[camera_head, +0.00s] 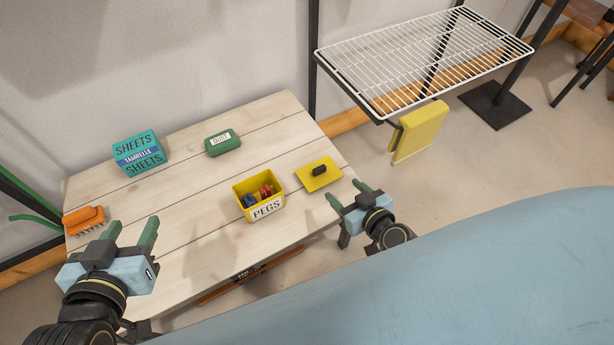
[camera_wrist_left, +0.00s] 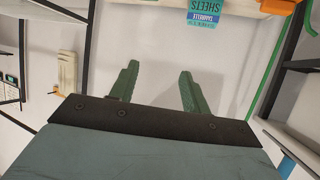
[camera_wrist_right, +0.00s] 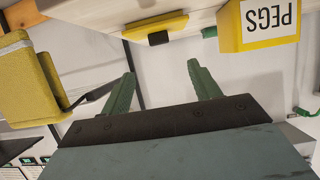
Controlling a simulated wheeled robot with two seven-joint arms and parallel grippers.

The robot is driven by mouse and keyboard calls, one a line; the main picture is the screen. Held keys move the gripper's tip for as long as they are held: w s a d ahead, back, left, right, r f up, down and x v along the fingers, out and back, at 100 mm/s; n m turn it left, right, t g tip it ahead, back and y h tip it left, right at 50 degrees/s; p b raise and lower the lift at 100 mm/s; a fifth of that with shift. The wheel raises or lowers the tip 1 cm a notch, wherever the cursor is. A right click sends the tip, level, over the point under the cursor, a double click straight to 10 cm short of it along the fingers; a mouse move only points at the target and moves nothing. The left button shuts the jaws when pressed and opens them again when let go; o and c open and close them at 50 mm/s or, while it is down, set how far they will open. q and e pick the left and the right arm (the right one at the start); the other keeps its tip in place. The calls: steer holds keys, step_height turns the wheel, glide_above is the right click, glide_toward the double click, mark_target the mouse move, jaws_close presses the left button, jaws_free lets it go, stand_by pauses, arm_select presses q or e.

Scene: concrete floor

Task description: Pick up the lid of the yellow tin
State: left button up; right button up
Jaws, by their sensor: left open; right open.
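The yellow tin (camera_head: 247,205), labelled PEGS, stands open on the wooden table with coloured pegs inside. Its yellow lid (camera_head: 319,175), with a dark knob on top, lies flat on the table just right of the tin. In the right wrist view the lid (camera_wrist_right: 154,27) and the tin (camera_wrist_right: 262,22) show at the top. My right gripper (camera_head: 350,194) is open and empty beside the table's right edge, close to the lid but apart from it. My left gripper (camera_head: 131,232) is open and empty over the table's front left, far from the lid.
A teal SHEETS tin (camera_head: 139,154) and a green tin (camera_head: 222,143) stand at the table's back. An orange brush (camera_head: 85,220) lies at the left edge. The table's middle (camera_head: 190,195) is clear.

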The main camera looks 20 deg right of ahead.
steer(key=b, duration=0.1)
glide_toward(321, 170)
steer(key=x, duration=0.2)
steer(key=shift+w+a, duration=0.1)
steer(key=shift+w, duration=0.15)
steer(key=shift+w+f, duration=0.1)
steer(key=shift+w, duration=0.25)
steer(key=shift+w+a+f+b, duration=0.1)
steer(key=shift+w+f+b, duration=0.15)
steer(key=shift+w+b, duration=0.15)
steer(key=b+x, duration=0.1)
steer(key=x, duration=0.2)
steer(key=shift+w+f, duration=0.15)
steer(key=shift+w, duration=0.1)
steer(key=shift+w+f, duration=0.1)
steer(key=shift+w, duration=0.25)
arm_select(q)
step_height(321, 170, up, 13)
steer(key=d+t+h, duration=0.2)
steer(key=t+h, duration=0.1)
steer(key=t, duration=0.6)
steer(key=shift+w+d, duration=0.35)
steer(key=shift+w, duration=0.1)
arm_select(e)
steer(key=c, duration=1.1)
